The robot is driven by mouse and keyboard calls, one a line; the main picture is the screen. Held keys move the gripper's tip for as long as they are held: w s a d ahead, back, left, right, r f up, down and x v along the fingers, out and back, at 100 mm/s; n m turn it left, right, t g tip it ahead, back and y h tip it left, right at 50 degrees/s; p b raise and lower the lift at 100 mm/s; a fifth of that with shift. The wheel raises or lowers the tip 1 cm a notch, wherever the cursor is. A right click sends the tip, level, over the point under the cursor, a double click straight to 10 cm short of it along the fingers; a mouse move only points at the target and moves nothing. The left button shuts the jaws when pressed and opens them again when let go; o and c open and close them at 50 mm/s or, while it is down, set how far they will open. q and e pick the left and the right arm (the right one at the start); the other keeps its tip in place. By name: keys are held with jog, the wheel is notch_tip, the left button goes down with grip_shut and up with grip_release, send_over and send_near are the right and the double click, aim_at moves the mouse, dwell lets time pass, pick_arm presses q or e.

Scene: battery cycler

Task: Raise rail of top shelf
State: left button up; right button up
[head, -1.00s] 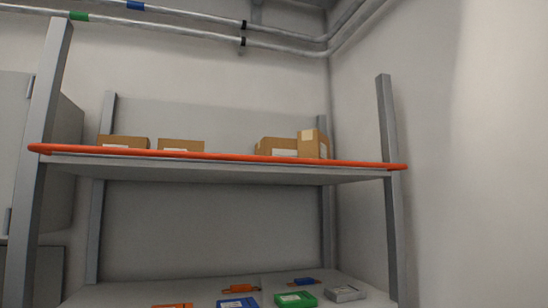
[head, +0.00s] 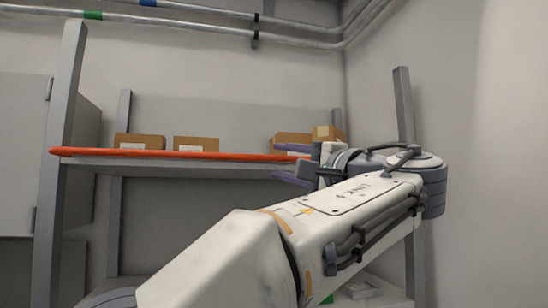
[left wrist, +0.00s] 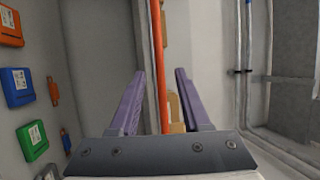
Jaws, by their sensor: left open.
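The orange rail (head: 180,154) runs along the front edge of the top shelf (head: 190,164). Its right end is hidden behind my left arm in the head view. My left gripper (head: 290,164) is open at the right part of the rail, one purple finger above it and one below. In the left wrist view the rail (left wrist: 158,60) runs upright between the two spread fingers of my left gripper (left wrist: 160,80), with gaps on both sides. I cannot tell how deep it sits between them. My right gripper is not in view.
Several cardboard boxes (head: 139,141) stand on the top shelf behind the rail. Orange, blue (left wrist: 17,86) and green (left wrist: 33,140) items lie on the shelf below. A grey shelf post (head: 405,100) stands beside my arm, near the right wall. A grey cabinet (head: 25,150) is at left.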

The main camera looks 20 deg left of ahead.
aim_at(268, 157)
pick_arm(q)
jog(key=p+x, duration=0.2)
jog(key=x, duration=0.5)
jog(key=shift+w+a+r+p, duration=0.15)
jog(key=shift+a+p, duration=0.1)
jog(key=shift+p, duration=0.15)
jog(key=shift+w+a, duration=0.3)
jog(key=shift+a, duration=0.2)
grip_shut()
dwell(0.5)
